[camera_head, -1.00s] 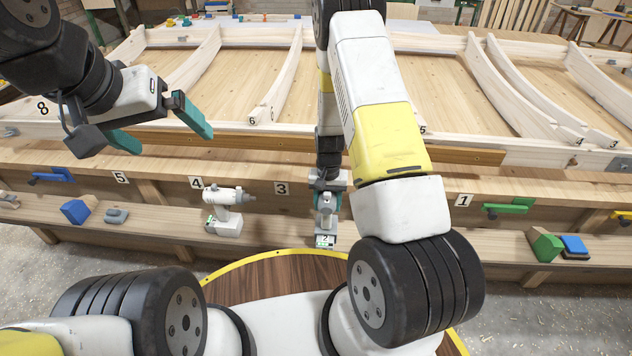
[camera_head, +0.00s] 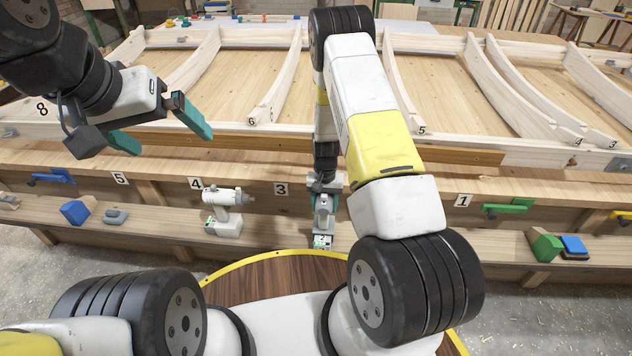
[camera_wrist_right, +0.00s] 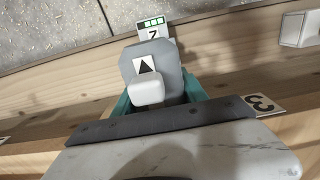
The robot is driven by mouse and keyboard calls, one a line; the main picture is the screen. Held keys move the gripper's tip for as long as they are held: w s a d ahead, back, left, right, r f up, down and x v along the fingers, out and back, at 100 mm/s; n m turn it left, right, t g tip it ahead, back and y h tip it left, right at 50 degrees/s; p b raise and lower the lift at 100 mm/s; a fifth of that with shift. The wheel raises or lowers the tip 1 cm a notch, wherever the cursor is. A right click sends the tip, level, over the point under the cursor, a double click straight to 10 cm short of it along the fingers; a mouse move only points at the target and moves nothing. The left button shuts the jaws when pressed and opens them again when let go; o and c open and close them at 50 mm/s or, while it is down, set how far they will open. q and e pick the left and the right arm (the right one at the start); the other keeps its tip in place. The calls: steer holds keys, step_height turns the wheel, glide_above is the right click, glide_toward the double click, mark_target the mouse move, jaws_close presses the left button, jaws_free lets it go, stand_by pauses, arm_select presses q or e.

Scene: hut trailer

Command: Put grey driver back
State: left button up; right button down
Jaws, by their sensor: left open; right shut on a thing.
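My right gripper (camera_head: 325,188) is shut on the grey driver (camera_head: 323,207), held upright at the front ledge, right of plate 3. Its base bears a tag reading 2 with green bars. In the right wrist view, the driver (camera_wrist_right: 137,63) shows a grey body with a black triangle mark, between the teal fingers of the gripper (camera_wrist_right: 158,97). I cannot tell whether its base touches the ledge. A similar white-and-grey driver (camera_head: 226,222) stands on the ledge below plate 4. My left gripper (camera_head: 158,128) is open and empty above the bench's left part.
A green clamp (camera_head: 508,207) is on the bench front. Curved wooden ribs cover the benchtop.

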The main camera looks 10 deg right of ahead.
steer(key=shift+f, duration=0.5)
steer(key=c, duration=0.6)
jaws_free()
